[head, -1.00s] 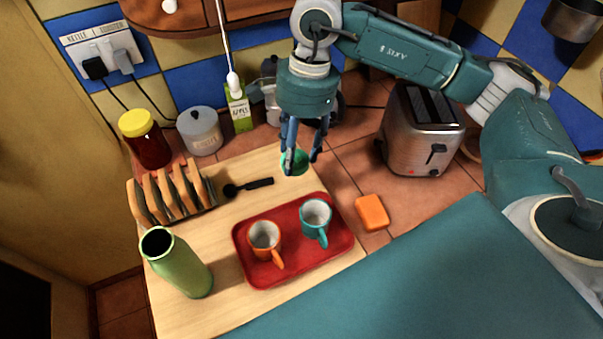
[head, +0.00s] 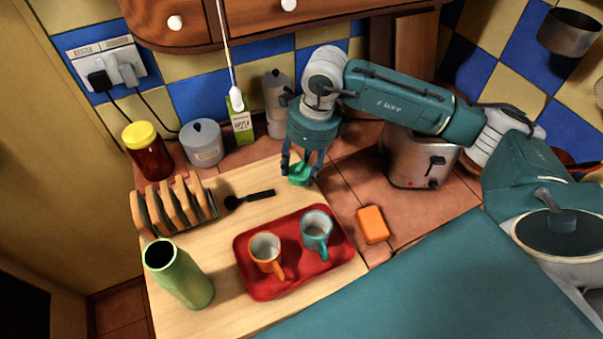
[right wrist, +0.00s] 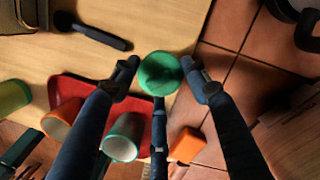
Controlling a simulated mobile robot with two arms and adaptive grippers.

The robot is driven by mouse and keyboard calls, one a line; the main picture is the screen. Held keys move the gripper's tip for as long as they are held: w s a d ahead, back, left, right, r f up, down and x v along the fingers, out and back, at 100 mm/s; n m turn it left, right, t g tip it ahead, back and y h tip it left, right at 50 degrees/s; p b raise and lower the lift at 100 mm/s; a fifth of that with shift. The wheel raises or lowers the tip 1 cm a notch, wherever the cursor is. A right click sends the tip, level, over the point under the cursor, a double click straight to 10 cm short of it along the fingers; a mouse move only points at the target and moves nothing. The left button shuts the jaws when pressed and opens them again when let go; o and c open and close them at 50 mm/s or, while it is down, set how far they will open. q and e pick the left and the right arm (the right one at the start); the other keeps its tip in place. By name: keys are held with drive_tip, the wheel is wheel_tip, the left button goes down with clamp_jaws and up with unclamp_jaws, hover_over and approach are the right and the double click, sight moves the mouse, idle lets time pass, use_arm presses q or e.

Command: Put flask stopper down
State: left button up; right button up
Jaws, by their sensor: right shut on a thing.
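The green flask stopper (head: 300,174) is between the fingers of my right gripper (head: 300,172), which is shut on it. They are at the back right part of the wooden board, behind the red tray; I cannot tell whether the stopper touches the board. In the right wrist view the stopper (right wrist: 160,73) shows as a round green disc between the fingertips (right wrist: 162,75). The green flask (head: 179,275) stands open-topped at the board's front left. My left gripper is not in view.
The red tray (head: 330,268) holds an orange mug (head: 265,250) and a teal mug (head: 316,230). A black spoon (head: 250,198) and a toast rack (head: 175,205) lie to the left. An orange sponge (head: 372,224) and a toaster (head: 420,158) are to the right.

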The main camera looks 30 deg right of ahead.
sight(303, 171)
wheel_tip(303, 171, down, 3)
drive_tip(key=shift+s+f+p, duration=0.1)
drive_tip(key=shift+f+p, duration=0.05)
drive_tip(key=shift+p, duration=0.25)
drive_tip(key=shift+f, duration=0.2)
drive_tip(key=shift+f, duration=0.1)
drive_tip(key=o, duration=1)
drive_tip(key=shift+o, duration=0.2)
drive_tip(key=r+b, duration=0.1)
drive_tip(key=r, duration=0.2)
drive_tip(key=r+b, duration=0.1)
drive_tip(key=r, duration=0.3)
drive_tip(key=s+d+r+b, duration=0.1)
drive_tip(key=r, duration=0.3)
drive_tip(key=shift+s+r, duration=0.1)
drive_tip(key=shift+r, duration=0.05)
drive_tip(key=shift+s+d+r, duration=0.1)
drive_tip(key=shift+r, duration=0.35)
